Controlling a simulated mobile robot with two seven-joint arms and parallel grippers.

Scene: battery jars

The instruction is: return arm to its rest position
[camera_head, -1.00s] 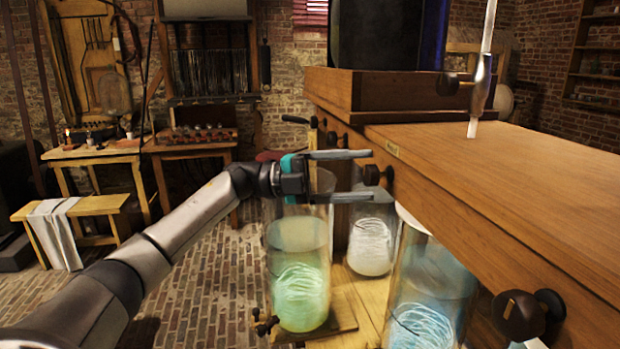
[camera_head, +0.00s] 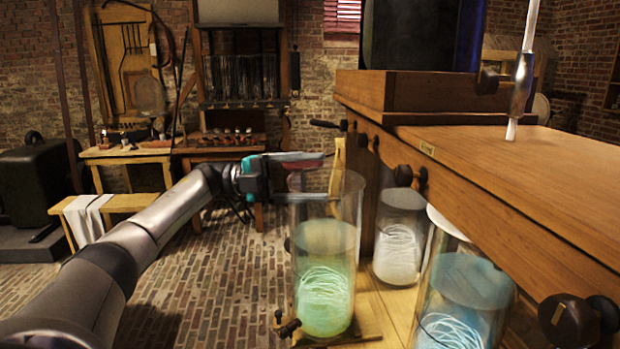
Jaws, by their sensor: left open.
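My left arm comes in from the lower left. Its gripper (camera_head: 308,178) is open and empty, with one finger above the other. The gripper is at the upper part of a tall glass jar (camera_head: 326,270) with pale green liquid and a coil of thread-like strands; I cannot tell whether it touches the glass. The jar stands upright on a low wooden base. A jar with whitish contents (camera_head: 399,245) stands behind it, and a jar with blue liquid (camera_head: 462,300) is at the front right. My right gripper is not in view.
A large wooden cabinet (camera_head: 520,180) with dark knobs overhangs the jars on the right. A metal rod (camera_head: 522,75) rises from its top. A workbench (camera_head: 150,155) and a low bench with a white cloth (camera_head: 88,218) stand at the back left. The brick floor (camera_head: 215,280) between is clear.

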